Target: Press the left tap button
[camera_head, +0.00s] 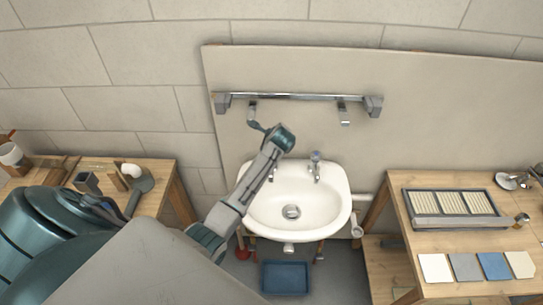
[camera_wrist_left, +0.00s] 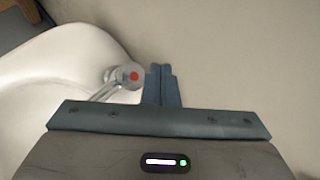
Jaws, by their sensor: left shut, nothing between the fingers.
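The white sink (camera_head: 297,212) is mounted on the wall panel. The left tap is mostly hidden behind my left arm in the head view. In the left wrist view, a chrome tap with a red button (camera_wrist_left: 134,76) stands on the sink's edge. My left gripper (camera_head: 252,124) is above and left of the sink's back edge, in front of the panel. Its closed fingers (camera_wrist_left: 161,85) appear just right of the red button in the wrist view, with nothing between them; contact cannot be told. The right tap (camera_head: 315,165) is fully visible. My right gripper is not in view.
A metal rail (camera_head: 298,97) with brackets is on the panel (camera_head: 430,110) above the sink. A wooden bench (camera_head: 400,195) stands right, with a slatted tray and tiles. Another bench (camera_head: 165,176) stands left. A blue bin (camera_head: 285,278) sits below the sink.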

